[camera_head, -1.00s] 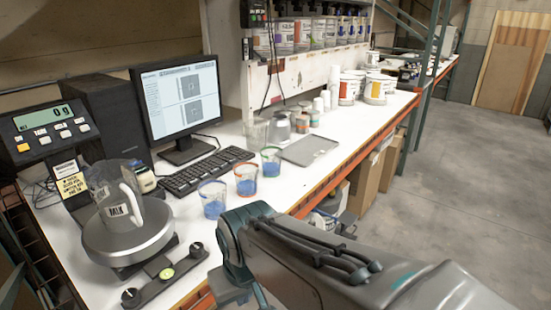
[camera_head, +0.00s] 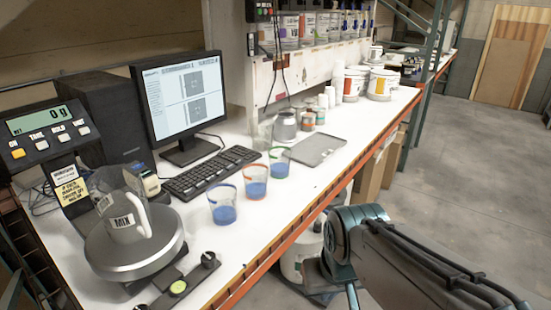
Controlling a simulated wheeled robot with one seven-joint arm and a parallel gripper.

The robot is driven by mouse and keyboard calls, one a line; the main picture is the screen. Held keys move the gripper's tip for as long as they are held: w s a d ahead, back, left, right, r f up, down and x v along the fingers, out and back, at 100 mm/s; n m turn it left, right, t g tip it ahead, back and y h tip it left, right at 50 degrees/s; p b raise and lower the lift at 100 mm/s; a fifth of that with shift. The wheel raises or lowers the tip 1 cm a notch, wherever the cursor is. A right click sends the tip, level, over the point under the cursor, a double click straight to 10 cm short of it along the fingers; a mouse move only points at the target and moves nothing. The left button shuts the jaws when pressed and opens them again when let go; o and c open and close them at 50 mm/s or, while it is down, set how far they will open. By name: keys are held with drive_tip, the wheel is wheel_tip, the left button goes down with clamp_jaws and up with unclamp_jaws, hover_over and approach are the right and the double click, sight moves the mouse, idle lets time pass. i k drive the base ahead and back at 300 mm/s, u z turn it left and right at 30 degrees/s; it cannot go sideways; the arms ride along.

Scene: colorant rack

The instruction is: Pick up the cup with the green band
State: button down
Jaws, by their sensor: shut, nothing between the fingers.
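The cup with the green band (camera_head: 279,163) is a clear cup with blue contents. It stands upright on the white bench, the farthest of three similar cups in a row. The cup with the orange-red band (camera_head: 255,182) is in the middle, and the cup with the blue band (camera_head: 222,205) is nearest. My gripper (camera_head: 325,280) is partly in view below my wrist, at the lower right beyond the bench's front edge. It is shut and empty, well apart from the cups. Its fingertips are hard to make out.
A grey tray (camera_head: 318,149) lies right of the green-banded cup, and a keyboard (camera_head: 211,172) lies to the left. A scale (camera_head: 133,247) bears a MIX jug (camera_head: 123,216). An orange beam (camera_head: 312,216) edges the bench; a white bucket (camera_head: 297,260) is below.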

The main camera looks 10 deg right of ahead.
sight(280, 162)
drive_tip(key=z, duration=0.65)
drive_tip(key=i, duration=1.05)
drive_tip(key=u, duration=0.4)
